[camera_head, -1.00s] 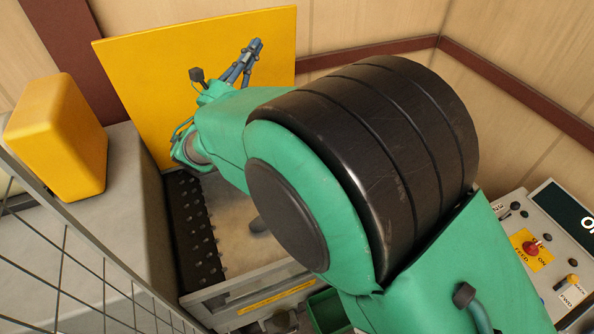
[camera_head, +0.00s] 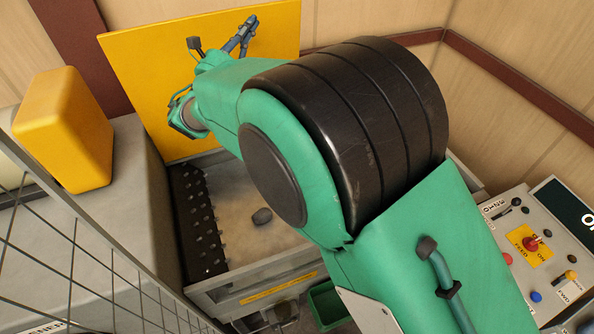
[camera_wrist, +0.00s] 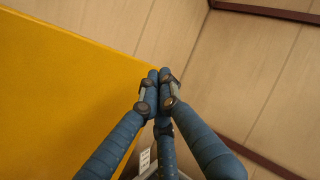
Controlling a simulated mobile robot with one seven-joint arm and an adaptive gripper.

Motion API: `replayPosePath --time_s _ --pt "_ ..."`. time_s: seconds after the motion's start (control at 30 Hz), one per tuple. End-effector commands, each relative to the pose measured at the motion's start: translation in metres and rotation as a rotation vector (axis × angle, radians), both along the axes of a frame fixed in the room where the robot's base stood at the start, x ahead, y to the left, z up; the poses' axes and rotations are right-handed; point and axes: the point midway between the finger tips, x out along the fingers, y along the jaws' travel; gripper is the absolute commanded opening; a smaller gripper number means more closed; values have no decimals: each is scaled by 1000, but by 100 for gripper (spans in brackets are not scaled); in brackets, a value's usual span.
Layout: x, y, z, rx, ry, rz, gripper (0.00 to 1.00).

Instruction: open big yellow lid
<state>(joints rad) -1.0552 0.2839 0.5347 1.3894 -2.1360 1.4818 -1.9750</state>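The big yellow lid (camera_head: 140,75) stands raised, near upright, at the back of the grey machine bin in the head view. It also fills the left of the wrist view (camera_wrist: 60,95). My gripper (camera_head: 250,24) is in front of the lid's upper part in the head view, its blue fingers drawn together. In the wrist view my gripper (camera_wrist: 160,75) shows its fingertips meeting, with nothing seen between them, beside the lid's edge. I cannot tell whether it touches the lid.
The bin (camera_head: 240,205) is open, with a dark studded roller on its left and a dark lump (camera_head: 262,216) inside. A yellow block (camera_head: 65,130) stands at left beyond wire mesh (camera_head: 75,255). A control panel (camera_head: 540,245) with a red knob is at right.

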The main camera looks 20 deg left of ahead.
Motion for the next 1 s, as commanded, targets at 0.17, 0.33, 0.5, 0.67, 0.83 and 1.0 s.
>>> replayPosePath --time_s 0.17,0.33,0.5,0.67,0.83,1.0 --pt "-2 -2 0 0 0 0 0" --pt "-8 -8 0 0 0 0 0" --pt "-20 -20 -2 0 1 0 0" --pt "-42 -27 -5 1 0 3 0" --pt "-74 -27 -8 0 0 2 0" --pt "-101 -28 -10 0 -1 2 0"
